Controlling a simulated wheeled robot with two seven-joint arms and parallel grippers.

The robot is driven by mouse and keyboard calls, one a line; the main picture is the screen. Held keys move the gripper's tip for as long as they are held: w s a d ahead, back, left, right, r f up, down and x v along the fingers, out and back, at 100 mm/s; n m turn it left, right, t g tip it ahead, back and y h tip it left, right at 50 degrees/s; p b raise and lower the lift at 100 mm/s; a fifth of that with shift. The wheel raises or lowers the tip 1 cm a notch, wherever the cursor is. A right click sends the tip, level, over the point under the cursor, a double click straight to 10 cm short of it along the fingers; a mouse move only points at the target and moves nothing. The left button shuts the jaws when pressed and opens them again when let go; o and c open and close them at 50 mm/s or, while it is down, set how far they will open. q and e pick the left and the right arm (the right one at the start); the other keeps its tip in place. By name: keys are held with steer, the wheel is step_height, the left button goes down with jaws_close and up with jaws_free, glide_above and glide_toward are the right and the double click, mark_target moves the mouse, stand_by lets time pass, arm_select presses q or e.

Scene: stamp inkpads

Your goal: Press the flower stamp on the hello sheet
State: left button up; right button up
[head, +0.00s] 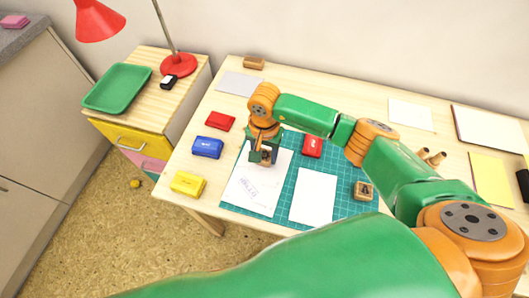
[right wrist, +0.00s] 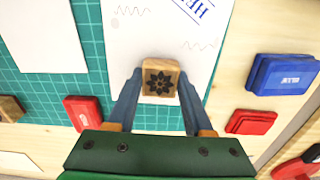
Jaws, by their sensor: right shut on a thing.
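The flower stamp (right wrist: 160,80) is a small wooden block with a dark flower on its face, seen in the right wrist view. My right gripper (head: 264,151) is shut on it, one finger on each side. The stamp is over the upper part of the hello sheet (head: 255,190), a white page with blue lettering at its lower end. The sheet also shows in the right wrist view (right wrist: 165,38), with wavy lines on it. I cannot tell whether the stamp touches the paper. My left gripper is out of view.
A blank sheet (head: 314,197) and another wooden stamp (head: 364,191) are to the right on the green mat (head: 280,203). A red pad (head: 312,146) lies behind. Red (head: 220,121), blue (head: 207,147) and yellow (head: 188,184) pads line the table's left side.

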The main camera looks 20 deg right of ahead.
steer(key=shift+r, duration=0.45)
step_height(320, 180, up, 6)
steer(key=p, duration=0.4)
steer(key=shift+f, duration=0.2)
stand_by(0.6)
